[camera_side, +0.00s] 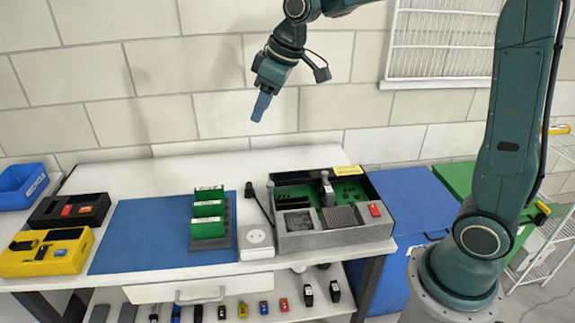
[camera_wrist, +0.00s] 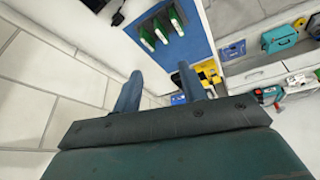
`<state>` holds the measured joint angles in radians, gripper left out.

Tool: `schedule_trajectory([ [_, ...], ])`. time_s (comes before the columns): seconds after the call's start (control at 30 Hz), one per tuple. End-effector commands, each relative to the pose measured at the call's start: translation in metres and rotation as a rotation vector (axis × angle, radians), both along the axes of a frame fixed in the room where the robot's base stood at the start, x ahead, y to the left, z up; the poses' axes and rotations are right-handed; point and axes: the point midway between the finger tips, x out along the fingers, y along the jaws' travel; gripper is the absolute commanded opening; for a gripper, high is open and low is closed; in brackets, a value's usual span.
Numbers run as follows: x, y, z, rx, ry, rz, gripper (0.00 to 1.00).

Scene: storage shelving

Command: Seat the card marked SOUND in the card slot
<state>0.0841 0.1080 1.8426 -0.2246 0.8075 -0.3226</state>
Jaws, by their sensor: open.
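Three green cards with white top labels stand upright in a grey rack (camera_side: 229,222): a back card (camera_side: 209,193), a middle card (camera_side: 208,209) and a front card (camera_side: 208,228). The labels are too small to read, so I cannot tell which is SOUND. The cards also show at the top of the wrist view (camera_wrist: 161,31). An open grey case (camera_side: 335,238) holds a green board; I cannot make out which part is the card slot. My gripper (camera_side: 262,106) is open and empty, high above the table near the wall. Its two fingers show apart in the wrist view (camera_wrist: 161,80).
A white socket box (camera_side: 256,243) with a black plug and cable stands between rack and case. A blue mat (camera_side: 140,235) lies left of the rack. A yellow device (camera_side: 48,252) and black tray (camera_side: 68,211) are at the left. The wall is close behind the table.

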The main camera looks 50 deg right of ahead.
Motion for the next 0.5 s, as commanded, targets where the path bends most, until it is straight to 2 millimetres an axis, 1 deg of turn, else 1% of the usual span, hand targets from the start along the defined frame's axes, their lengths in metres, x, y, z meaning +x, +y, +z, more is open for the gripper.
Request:
schedule_trajectory([
  [0.03, 0.013, -0.001, -0.008, 0.000, 0.007, 0.015, 0.42],
  [0.2, 0.051, -0.004, -0.031, 0.000, 0.016, 0.076, 0.42],
  [0.37, 0.085, -0.007, -0.058, 0.004, 0.022, 0.135, 0.42],
  [0.5, 0.113, -0.010, -0.085, 0.007, 0.026, 0.185, 0.42],
])
